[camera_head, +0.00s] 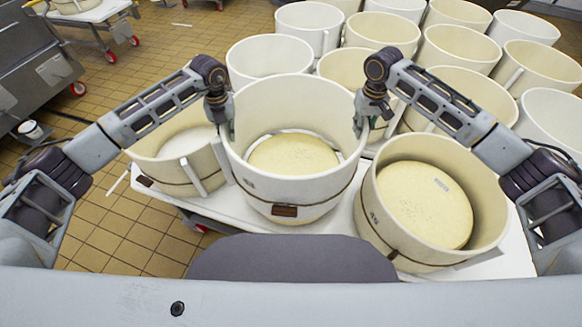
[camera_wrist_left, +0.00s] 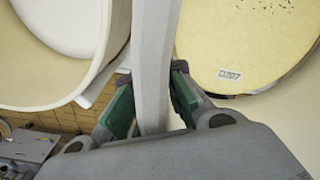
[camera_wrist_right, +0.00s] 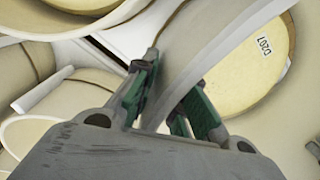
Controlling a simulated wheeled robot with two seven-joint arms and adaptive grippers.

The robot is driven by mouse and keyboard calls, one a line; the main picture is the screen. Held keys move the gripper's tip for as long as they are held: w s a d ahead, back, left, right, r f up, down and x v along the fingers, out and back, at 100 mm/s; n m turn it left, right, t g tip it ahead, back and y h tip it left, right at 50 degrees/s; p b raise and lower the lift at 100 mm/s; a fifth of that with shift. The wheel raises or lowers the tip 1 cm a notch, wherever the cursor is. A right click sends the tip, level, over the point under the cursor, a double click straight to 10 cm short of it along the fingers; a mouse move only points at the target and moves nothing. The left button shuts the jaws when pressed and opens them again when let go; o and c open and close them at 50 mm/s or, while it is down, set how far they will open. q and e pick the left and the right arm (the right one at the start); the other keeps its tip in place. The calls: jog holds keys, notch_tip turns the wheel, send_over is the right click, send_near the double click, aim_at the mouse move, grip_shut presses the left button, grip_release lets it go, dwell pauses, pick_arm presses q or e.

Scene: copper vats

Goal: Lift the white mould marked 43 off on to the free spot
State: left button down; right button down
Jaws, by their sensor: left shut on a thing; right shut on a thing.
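A large white round mould (camera_head: 293,95) stands at the front centre in the head view, its rim higher in the picture than its front neighbours. A yellow cheese (camera_head: 293,155) shows inside it, labelled D207 in both wrist views (camera_wrist_left: 215,50); a pale crescent lies along its far edge. The mould's number is too small to read. My left gripper (camera_head: 222,125) is shut on its left wall, with the wall between green pads. My right gripper (camera_head: 363,120) is shut on its right wall.
The mould stands over a white table (camera_head: 500,262). A mould with cheese (camera_head: 385,240) stands close on the right, an empty-looking mould (camera_head: 200,172) close on the left. Several moulds (camera_head: 268,55) crowd behind. Tiled floor (camera_head: 135,240) is open at left.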

aim_at(366, 118)
jog(key=shift+d+r+p, duration=0.2)
jog(key=shift+r+p, duration=1.85)
jog(key=shift+r, duration=0.25)
